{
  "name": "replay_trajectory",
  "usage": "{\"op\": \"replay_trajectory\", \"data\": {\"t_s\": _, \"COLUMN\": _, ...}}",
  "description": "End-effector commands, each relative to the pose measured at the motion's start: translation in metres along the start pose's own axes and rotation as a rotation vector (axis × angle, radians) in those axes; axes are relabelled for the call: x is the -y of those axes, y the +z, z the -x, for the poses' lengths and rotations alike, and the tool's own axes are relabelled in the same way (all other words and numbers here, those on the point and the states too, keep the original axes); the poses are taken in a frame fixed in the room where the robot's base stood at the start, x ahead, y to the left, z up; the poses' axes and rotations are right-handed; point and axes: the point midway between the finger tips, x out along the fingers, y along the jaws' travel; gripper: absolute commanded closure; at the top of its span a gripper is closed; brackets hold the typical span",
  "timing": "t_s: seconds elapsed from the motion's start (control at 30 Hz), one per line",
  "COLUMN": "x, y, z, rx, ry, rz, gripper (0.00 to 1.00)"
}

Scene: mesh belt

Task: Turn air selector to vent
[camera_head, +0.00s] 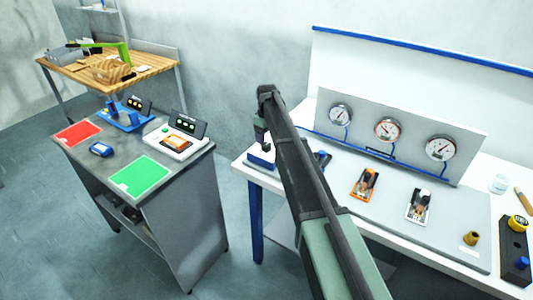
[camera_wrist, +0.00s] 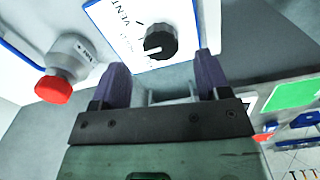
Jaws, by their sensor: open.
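In the wrist view, a black ridged knob (camera_wrist: 160,41), which looks like the air selector, sits on a white label plate (camera_wrist: 115,22). A white pointer mark on it points left in the picture. The plate's lettering is tilted and partly readable, ending in "ENT". My gripper (camera_wrist: 161,62) is open, with its two purple fingers apart just below the knob in the picture and nothing between them. I cannot tell whether either finger touches the plate. In the head view my arm crosses the bench's left end, and the selector cannot be made out there.
A red-capped grey fitting (camera_wrist: 54,88) stands left of my fingers. On the white bench (camera_head: 240,168) are a panel with three gauges (camera_head: 387,129), an orange-plated valve (camera_head: 365,184) and a white-plated valve (camera_head: 418,206). A separate grey table (camera_head: 93,160) stands left, across a floor gap.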

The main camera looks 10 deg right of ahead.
Motion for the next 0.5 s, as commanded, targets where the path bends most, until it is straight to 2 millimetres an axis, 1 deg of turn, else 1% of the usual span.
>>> {"op": "replay_trajectory", "data": {"t_s": 0.03, "x": 0.000, "y": 0.000, "z": -0.026, "rx": 0.000, "ry": 0.000, "rz": 0.000, "gripper": 0.30}}
{"op": "replay_trajectory", "data": {"t_s": 0.1, "x": 0.000, "y": 0.000, "z": -0.039, "rx": 0.000, "ry": 0.000, "rz": 0.000, "gripper": 0.30}}
{"op": "replay_trajectory", "data": {"t_s": 0.17, "x": 0.000, "y": 0.000, "z": -0.046, "rx": 0.000, "ry": 0.000, "rz": 0.000, "gripper": 0.30}}
{"op": "replay_trajectory", "data": {"t_s": 0.27, "x": 0.000, "y": 0.000, "z": -0.050, "rx": 0.000, "ry": 0.000, "rz": 0.000, "gripper": 0.30}}
{"op": "replay_trajectory", "data": {"t_s": 0.47, "x": 0.000, "y": 0.000, "z": -0.047, "rx": 0.000, "ry": 0.000, "rz": -0.001, "gripper": 0.30}}
{"op": "replay_trajectory", "data": {"t_s": 0.5, "x": 0.000, "y": 0.000, "z": -0.047, "rx": 0.000, "ry": 0.000, "rz": -0.001, "gripper": 0.32}}
